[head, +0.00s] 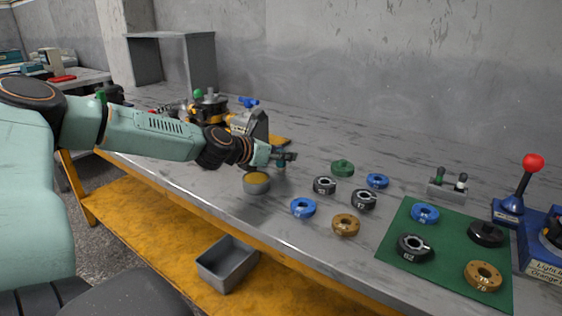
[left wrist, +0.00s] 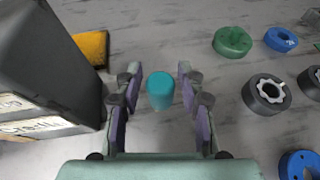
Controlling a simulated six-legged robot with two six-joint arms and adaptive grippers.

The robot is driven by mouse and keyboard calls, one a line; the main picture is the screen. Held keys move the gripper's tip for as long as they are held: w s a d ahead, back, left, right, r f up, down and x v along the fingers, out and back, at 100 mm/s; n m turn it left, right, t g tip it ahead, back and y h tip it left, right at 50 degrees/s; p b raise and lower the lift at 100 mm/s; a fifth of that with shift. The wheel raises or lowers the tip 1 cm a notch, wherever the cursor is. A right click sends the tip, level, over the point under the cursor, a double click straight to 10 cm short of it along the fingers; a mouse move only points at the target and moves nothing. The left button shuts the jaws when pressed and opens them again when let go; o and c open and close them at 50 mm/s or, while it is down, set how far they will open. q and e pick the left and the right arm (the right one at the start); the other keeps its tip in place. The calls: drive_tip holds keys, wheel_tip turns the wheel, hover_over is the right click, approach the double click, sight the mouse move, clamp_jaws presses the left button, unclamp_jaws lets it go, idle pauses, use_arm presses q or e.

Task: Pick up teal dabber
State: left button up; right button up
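The teal dabber (left wrist: 161,91) is a small teal cylinder with a rounded top, seen from above in the left wrist view. My left gripper (left wrist: 159,74) is open, with one finger on each side of the dabber and a visible gap on both sides. My right gripper is in neither view.
Green (head: 342,168), blue, black and brown rings lie to the right. A green mat (head: 393,253) holds several rings.

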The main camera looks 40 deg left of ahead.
use_arm(q)
clamp_jaws()
drive_tip(key=shift+r, duration=0.15)
